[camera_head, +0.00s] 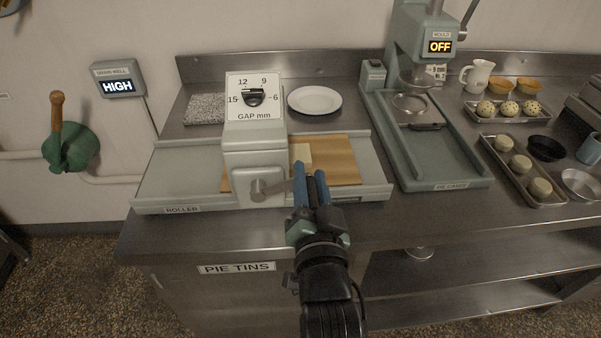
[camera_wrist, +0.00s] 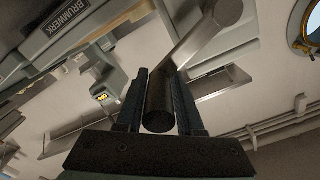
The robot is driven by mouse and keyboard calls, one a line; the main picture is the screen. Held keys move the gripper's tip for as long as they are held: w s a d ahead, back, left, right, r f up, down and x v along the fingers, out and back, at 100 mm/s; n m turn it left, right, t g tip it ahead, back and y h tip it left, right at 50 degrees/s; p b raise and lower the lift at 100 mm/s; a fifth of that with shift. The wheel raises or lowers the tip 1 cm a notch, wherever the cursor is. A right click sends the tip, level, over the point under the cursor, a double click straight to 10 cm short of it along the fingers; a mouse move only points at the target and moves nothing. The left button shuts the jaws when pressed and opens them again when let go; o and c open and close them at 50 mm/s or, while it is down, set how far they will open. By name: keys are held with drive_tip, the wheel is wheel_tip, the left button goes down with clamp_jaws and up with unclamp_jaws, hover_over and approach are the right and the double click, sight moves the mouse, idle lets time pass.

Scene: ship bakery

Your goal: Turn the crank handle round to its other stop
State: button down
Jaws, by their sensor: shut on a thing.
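The crank handle (camera_wrist: 160,108) is a dark cylindrical grip on a grey metal arm (camera_wrist: 197,42), which runs to a round hub at upper right in the wrist view. My gripper (camera_wrist: 160,100) is shut on the grip, one finger on each side. In the head view the crank's hub (camera_head: 259,190) is on the front of the roller machine (camera_head: 253,150), and its arm points right, slightly upward, to my gripper (camera_head: 312,185). The fingers hide the grip there. The dial (camera_head: 254,97) above reads GAP mm, with its black knob near the middle.
A board with a pale dough piece (camera_head: 301,154) lies on the roller bed. A white plate (camera_head: 315,100) and a speckled slab (camera_head: 205,109) are behind. The pie press (camera_head: 425,140) stands close on the right, with trays of pastries (camera_head: 524,170) beyond. A green valve with an orange handle (camera_head: 70,145) is on the left wall.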

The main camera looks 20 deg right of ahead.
drive_tip(key=f+m, duration=0.3)
drive_tip(key=shift+s+d+f+m, duration=0.1)
drive_tip(key=shift+d+f+m, duration=0.2)
drive_tip(key=shift+m, duration=0.1)
wheel_tip(320, 180, down, 2)
drive_tip(key=m, duration=0.2)
drive_tip(key=shift+m, duration=0.4)
drive_tip(key=f+m, duration=0.1)
drive_tip(key=a+f+m, duration=0.1)
drive_tip(key=shift+m, duration=0.3)
drive_tip(key=shift+w+a+f+m+p, duration=0.3)
drive_tip(key=shift+f+m+p, duration=0.15)
drive_tip(key=shift+m, duration=0.25)
drive_tip(key=shift+a+f, duration=0.1)
drive_tip(key=c, duration=0.7)
unclamp_jaws()
drive_tip(key=shift+o, duration=0.2)
drive_tip(key=shift+s, duration=0.1)
